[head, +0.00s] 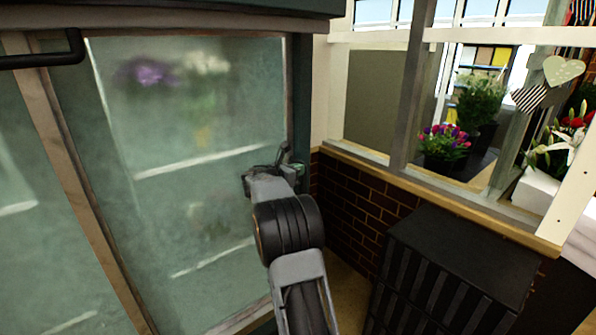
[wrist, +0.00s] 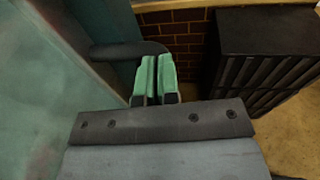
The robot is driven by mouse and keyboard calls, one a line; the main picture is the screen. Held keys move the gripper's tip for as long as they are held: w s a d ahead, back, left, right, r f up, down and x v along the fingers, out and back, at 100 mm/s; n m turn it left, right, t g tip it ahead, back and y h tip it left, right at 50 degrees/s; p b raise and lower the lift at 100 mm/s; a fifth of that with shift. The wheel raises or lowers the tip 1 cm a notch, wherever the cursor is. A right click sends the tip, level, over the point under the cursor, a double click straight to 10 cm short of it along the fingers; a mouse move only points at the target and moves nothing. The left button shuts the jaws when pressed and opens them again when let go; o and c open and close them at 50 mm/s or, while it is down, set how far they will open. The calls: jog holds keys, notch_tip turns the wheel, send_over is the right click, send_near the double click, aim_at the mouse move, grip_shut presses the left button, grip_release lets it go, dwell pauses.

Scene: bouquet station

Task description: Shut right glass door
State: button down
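The right glass door (head: 195,130) is a large frosted pane, with blurred flowers behind it. It fills the middle left of the head view, and its glass (wrist: 35,110) runs along the left of the wrist view. I cannot tell whether it is fully shut. My gripper (head: 295,168) is at the door's right edge, beside the dark green frame. In the wrist view its two green fingers (wrist: 158,78) are together, with nothing visible between them. A dark handle bar (wrist: 125,50) lies just beyond the fingertips; I cannot tell whether they touch it.
Another glass door (head: 40,230) is at the left, past a wooden strip, with a black handle (head: 40,60) above. A black slatted cabinet (head: 445,260) stands to the right, before a low brick wall (head: 350,200). A narrow strip of floor (head: 345,285) shows between cabinet and doors.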

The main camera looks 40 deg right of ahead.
jog(key=shift+s, duration=0.1)
jog(key=s+a+r+b, duration=0.1)
jog(key=a+r+b, duration=0.15)
jog(key=a, duration=1.15)
jog(key=s+a+f+m+y, duration=0.3)
jog(key=s+f+m+y, duration=0.15)
jog(key=f, duration=0.25)
jog(key=s+a+f+m+y, duration=0.4)
jog(key=f+m, duration=0.2)
jog(key=f, duration=0.1)
jog(key=s+a+m+t+y, duration=0.2)
jog(key=s+a+m+y, duration=0.6)
jog(key=s+a, duration=0.7)
jog(key=shift+s+a+t, duration=0.25)
jog(key=shift+a+t, duration=0.05)
jog(key=shift+a, duration=0.55)
jog(key=shift+a+f, duration=0.1)
